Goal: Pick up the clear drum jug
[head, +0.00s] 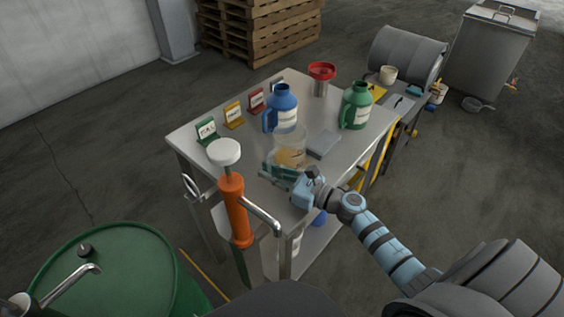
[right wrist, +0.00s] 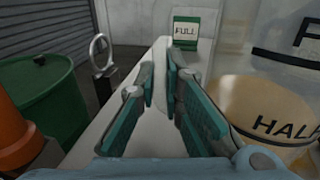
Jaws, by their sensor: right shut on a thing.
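The clear drum jug (head: 291,143) is at the near side of the metal table (head: 192,134), see-through with a tan lower part. In the right wrist view the jug (right wrist: 265,98) fills the right side, with "HALF" lettered on it. My right gripper (head: 276,172) is at the jug's near side, its teal fingers shut. In the right wrist view the fingers (right wrist: 172,92) are close together beside the jug wall. The gripped part, likely the jug's handle, is hard to make out. I cannot tell whether the jug's base touches the table. My left gripper is out of view.
A blue jug (head: 281,108) stands just behind, a green jug (head: 356,106) to the right, and a red funnel (head: 321,76) behind. A flat grey tray (head: 324,144) lies beside the clear jug. An orange hand pump (head: 235,210) and green drum (head: 120,265) are at left.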

